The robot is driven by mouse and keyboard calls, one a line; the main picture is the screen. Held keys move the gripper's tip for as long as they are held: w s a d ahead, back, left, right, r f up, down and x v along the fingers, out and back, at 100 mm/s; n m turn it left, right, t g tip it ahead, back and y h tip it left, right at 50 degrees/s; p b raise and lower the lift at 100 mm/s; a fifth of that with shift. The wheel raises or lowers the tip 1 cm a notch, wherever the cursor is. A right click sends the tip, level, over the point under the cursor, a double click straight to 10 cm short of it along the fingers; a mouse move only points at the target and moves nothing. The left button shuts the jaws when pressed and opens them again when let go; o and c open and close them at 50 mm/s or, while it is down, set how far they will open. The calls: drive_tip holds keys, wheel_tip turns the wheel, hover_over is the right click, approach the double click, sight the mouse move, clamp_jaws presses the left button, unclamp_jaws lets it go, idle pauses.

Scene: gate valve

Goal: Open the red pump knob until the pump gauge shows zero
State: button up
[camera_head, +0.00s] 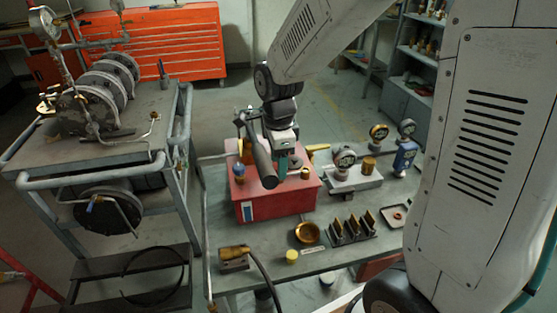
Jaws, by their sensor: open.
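The red pump (275,204) is a box on the bench in the middle of the head view. A dark lever handle (261,165) slants across its top, with a blue-topped part (239,170) at the left. My gripper (288,165) points down at the pump's top, just right of the lever handle. Its fingers are small and partly covered, and I see nothing held in them. I cannot make out the pump knob, nor whether the gripper touches it. A round gauge (344,158) stands right of the pump; its reading is too small to tell, and I cannot tell which gauge is the pump's.
Two more gauges (379,131) (407,127) stand at the bench's back right. A brass bowl (307,233), a black rack (352,229), a yellow cap (292,257) and a brass fitting (236,254) lie in front. A metal cart (95,160) stands left.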

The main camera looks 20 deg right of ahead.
drive_tip(key=c, duration=1)
drive_tip(key=shift+o, duration=0.2)
drive_tip(key=shift+n, duration=2.3)
drive_tip(key=o, duration=1)
drive_tip(key=shift+c, duration=0.2)
drive_tip(key=shift+r, duration=3.9)
